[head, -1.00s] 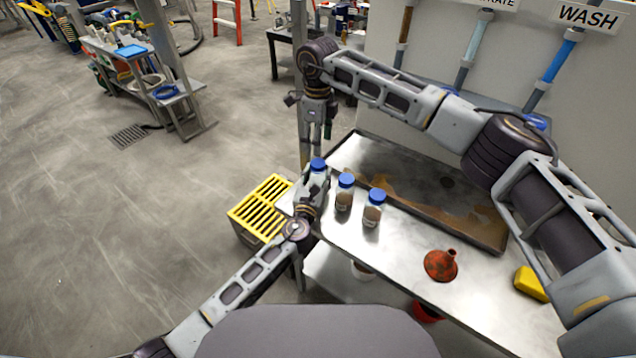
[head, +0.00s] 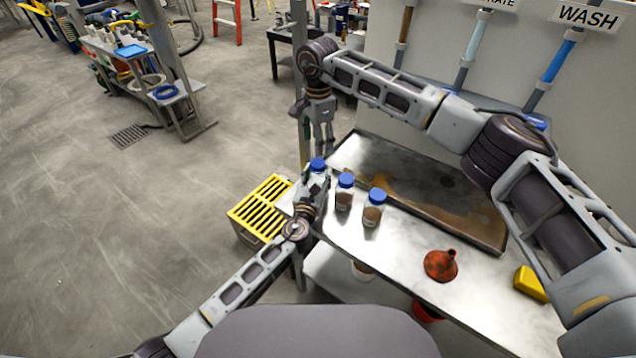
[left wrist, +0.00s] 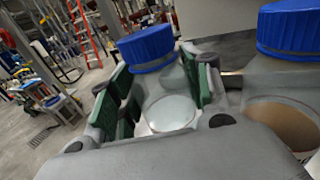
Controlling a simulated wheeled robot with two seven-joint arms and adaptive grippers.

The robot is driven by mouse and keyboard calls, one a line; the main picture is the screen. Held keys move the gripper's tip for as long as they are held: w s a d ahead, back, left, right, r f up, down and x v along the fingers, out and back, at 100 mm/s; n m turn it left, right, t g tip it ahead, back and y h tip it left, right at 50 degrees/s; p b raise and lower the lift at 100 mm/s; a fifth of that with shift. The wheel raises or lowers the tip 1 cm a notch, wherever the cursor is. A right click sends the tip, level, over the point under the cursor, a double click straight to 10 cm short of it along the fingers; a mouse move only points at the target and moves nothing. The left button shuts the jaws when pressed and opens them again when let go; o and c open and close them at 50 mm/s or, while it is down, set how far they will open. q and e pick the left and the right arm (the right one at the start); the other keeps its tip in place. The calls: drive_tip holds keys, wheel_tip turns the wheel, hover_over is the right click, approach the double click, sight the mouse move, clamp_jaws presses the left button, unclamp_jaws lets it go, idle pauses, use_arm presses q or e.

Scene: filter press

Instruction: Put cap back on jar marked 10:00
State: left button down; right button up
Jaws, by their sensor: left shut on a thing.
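Three jars with blue caps stand at the left end of the steel table. My left gripper (head: 316,185) is shut on the leftmost jar (left wrist: 168,108), which is clear and pale inside. Its blue cap (head: 318,163) sits on top of it; the cap also shows in the left wrist view (left wrist: 146,48). The middle jar (head: 344,196) and the right jar (head: 373,212) hold brown contents and have caps on. No time mark is readable. My right gripper (head: 323,138) hangs beyond the jars, fingers down and apart, with nothing seen between them.
A stained tray (head: 470,222) lies along the back of the steel table (head: 400,262). A red funnel (head: 440,265) and a yellow block (head: 530,284) are nearer the front right. A yellow grate (head: 262,208) stands left of the table. My right arm spans above the table.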

sight(318, 163)
drive_tip(key=n, duration=1.4)
drive_tip(key=shift+n, duration=0.3)
idle(0.5)
drive_tip(key=shift+f, duration=4)
drive_tip(key=shift+c, duration=0.4)
